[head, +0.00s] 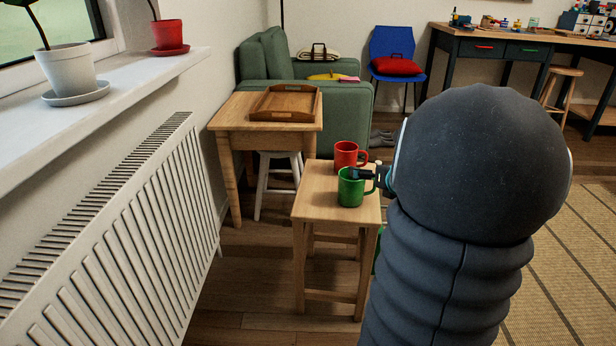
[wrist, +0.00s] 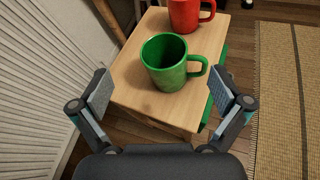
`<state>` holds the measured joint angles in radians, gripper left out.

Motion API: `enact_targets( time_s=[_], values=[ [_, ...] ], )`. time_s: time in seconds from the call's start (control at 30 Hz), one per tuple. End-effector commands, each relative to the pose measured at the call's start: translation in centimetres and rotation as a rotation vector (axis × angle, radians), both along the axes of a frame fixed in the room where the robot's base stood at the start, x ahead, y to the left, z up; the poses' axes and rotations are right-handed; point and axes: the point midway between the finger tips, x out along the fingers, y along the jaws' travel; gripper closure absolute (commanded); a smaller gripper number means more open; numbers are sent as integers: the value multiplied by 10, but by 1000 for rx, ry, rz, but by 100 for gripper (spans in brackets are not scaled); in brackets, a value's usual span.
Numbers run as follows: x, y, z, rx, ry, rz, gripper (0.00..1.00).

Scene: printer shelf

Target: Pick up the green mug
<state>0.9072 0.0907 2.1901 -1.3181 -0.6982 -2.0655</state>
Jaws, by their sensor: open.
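The green mug (head: 351,190) stands upright on a small wooden stool-like table (head: 314,205). In the wrist view the green mug (wrist: 163,64) lies ahead of and between my spread fingers, its handle pointing right. My gripper (wrist: 162,100) is open and empty, with both fingertips short of the mug. In the head view my gripper (head: 372,178) shows near the mug's right side, partly hidden by my arm; I cannot tell there whether it touches.
A red mug (head: 346,156) stands just behind the green one, also in the wrist view (wrist: 184,14). A wooden table with a tray (head: 286,102) is behind left. A white radiator (head: 120,235) runs along the left wall. A green armchair (head: 300,75) is farther back.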

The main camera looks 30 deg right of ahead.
Motion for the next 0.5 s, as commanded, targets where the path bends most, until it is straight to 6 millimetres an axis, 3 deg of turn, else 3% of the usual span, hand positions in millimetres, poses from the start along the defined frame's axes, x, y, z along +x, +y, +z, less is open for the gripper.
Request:
enact_targets(
  time_s=[0.1,0.23,0.5],
  values=[
    [-8,-10,-18,-96,19,106,0],
    [-8,-11,-26,-142,24,163,0],
    [32,-12,-42,-147,24,172,0]
  ],
)
